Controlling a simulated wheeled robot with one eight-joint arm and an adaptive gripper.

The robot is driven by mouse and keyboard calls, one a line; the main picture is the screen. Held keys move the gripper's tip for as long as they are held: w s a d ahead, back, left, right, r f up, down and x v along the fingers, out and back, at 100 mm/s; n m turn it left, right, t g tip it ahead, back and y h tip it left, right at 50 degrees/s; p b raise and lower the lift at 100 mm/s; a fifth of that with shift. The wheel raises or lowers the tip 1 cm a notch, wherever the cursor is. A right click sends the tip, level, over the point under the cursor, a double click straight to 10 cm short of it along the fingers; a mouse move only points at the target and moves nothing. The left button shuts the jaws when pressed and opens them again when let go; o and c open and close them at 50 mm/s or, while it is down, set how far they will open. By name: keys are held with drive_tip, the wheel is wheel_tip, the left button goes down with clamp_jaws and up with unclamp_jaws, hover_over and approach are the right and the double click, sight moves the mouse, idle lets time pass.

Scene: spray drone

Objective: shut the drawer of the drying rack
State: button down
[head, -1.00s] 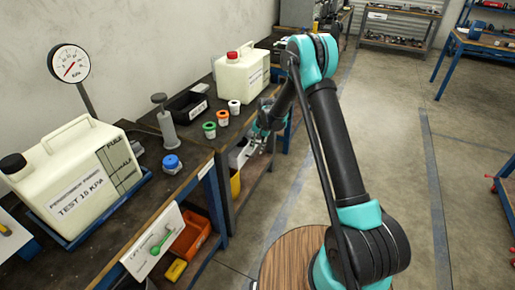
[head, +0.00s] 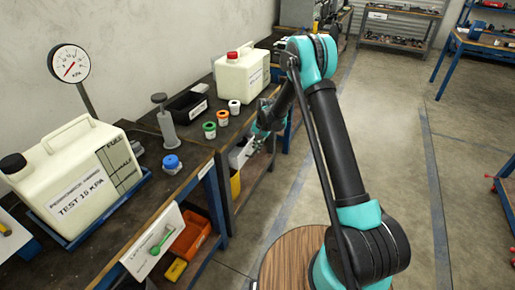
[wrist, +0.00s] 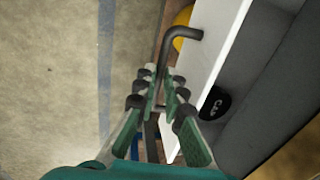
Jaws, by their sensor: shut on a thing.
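The drawer shows in the wrist view as a white front panel (wrist: 212,55) with a dark bent handle (wrist: 158,72). It stands out from under the bench, and its grey inside (wrist: 245,85) shows with a black round labelled thing (wrist: 215,103) in it. My gripper (wrist: 157,85) is shut on the handle, its green-padded fingers on either side of the bar. In the head view the white drawer front (head: 240,153) is small and partly hidden by my gripper (head: 258,146) at the bench's front side.
The bench top (head: 222,150) above bears a white jug with a red cap (head: 242,72), several small jars and a black tray (head: 187,106). A yellow bin (head: 235,184) stands below the drawer. The floor (head: 385,130) right of my arm is clear.

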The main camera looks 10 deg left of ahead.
sight(250, 142)
drive_tip(key=shift+w+a, duration=0.25)
drive_tip(key=shift+a, duration=0.45)
drive_tip(key=shift+w+a, duration=0.3)
drive_tip(key=shift+a, duration=0.4)
drive_tip(key=shift+w+a, duration=0.25)
drive_tip(key=shift+a, duration=0.45)
drive_tip(key=c, duration=1.6)
unclamp_jaws()
drive_tip(key=shift+a, duration=0.1)
wheel_tip(250, 142, up, 12)
drive_tip(key=d, duration=0.2)
drive_tip(key=shift+s, duration=0.4)
drive_tip(key=shift+d+f, duration=0.1)
